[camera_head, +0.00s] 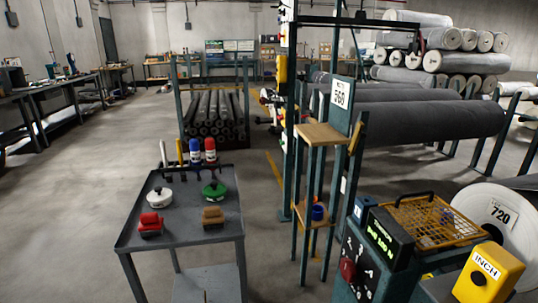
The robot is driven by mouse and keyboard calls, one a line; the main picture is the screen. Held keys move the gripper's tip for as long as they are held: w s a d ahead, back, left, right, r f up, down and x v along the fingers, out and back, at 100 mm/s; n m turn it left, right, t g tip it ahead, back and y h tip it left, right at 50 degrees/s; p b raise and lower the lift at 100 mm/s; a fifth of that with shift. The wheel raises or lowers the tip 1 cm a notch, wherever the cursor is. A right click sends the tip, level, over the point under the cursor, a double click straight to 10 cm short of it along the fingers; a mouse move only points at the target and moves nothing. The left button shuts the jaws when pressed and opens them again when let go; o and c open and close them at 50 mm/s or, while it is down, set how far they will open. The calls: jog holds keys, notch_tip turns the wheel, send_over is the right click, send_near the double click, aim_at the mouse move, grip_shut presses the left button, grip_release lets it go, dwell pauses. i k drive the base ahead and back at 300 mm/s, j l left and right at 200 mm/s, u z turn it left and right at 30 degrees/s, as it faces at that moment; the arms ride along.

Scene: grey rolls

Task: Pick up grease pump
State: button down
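A grey cart (181,238) stands at the lower left of the head view. A white round item with a dark knob (159,198) and a green round item (214,191) lie in the middle. A red block (150,224) and a brown block (212,217) lie nearer. I cannot tell which item, if any, is the grease pump. My gripper is not in view.
A machine frame with wooden shelves (318,134) stands right of the cart. A control box (370,265), a wire basket (430,221) and a yellow INCH box (487,273) fill the lower right. Large grey rolls (430,125) lie behind. The floor left of the cart is clear.

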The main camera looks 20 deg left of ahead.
aim_at(211, 154)
jog(key=u, duration=1.1)
jog(key=i+j+u, duration=0.1)
jog(key=i+j, duration=0.35)
jog(key=i+j+u, duration=0.15)
jog(key=i+j, duration=0.25)
jog(key=i, duration=0.25)
jog(key=i+j+u, duration=0.1)
jog(key=i+j, duration=0.25)
jog(key=i, duration=0.25)
